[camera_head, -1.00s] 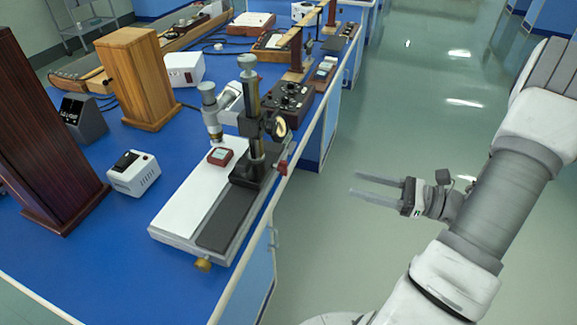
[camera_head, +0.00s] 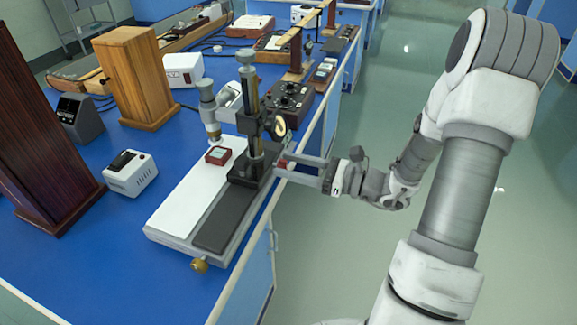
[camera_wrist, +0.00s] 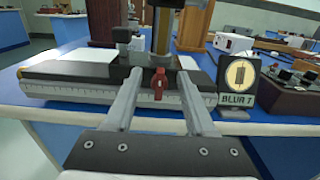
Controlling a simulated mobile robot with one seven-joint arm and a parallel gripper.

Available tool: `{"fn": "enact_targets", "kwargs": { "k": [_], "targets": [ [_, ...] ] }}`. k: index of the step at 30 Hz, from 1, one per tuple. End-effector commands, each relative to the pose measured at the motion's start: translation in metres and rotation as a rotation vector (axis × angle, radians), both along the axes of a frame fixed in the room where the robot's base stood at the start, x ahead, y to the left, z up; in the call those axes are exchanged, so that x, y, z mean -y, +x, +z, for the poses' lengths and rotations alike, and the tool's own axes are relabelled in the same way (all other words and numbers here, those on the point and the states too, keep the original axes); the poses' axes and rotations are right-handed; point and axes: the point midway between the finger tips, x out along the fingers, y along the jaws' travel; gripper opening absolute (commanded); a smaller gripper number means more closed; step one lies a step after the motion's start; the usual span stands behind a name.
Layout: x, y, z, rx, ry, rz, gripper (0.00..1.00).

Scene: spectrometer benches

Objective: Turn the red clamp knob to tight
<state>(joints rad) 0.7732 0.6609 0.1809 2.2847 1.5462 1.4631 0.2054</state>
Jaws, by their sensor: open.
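The red clamp knob (camera_head: 283,164) is on the side of a bench instrument (camera_head: 170,228) with a grey-and-white base and a dark upright column (camera_head: 250,110). In the wrist view the knob (camera_wrist: 158,84) shows a lever roughly upright. My gripper (camera_head: 282,166) is open at the bench's edge, its fingers pointing at the instrument. In the wrist view the knob appears between the two fingers (camera_wrist: 159,76), with a gap on each side. I cannot tell whether the fingertips reach past it.
A dial sign reading "BLUR" (camera_wrist: 237,80) stands right of the fingers in the wrist view. A small red box (camera_head: 218,155) lies on the white plate. A brass knob (camera_head: 200,265) projects at the front. A white box (camera_head: 130,173) stands left.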

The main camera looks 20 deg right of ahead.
Motion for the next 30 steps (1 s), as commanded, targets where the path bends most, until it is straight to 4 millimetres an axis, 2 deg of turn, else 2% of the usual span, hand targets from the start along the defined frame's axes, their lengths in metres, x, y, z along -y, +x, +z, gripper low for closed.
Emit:
{"fn": "enact_targets", "kwargs": {
  "k": [11,18,21,30],
  "targets": [
    [-0.0054,0.0040,0.0003,0.000,0.000,-0.001,0.56],
    [-0.0052,0.0039,0.0003,0.000,0.000,-0.001,0.14],
    [-0.0052,0.0039,0.0003,0.000,0.000,-0.001,0.00],
    [-0.0051,0.0039,0.0009,-0.006,0.004,-0.001,0.00]
  ]
}}
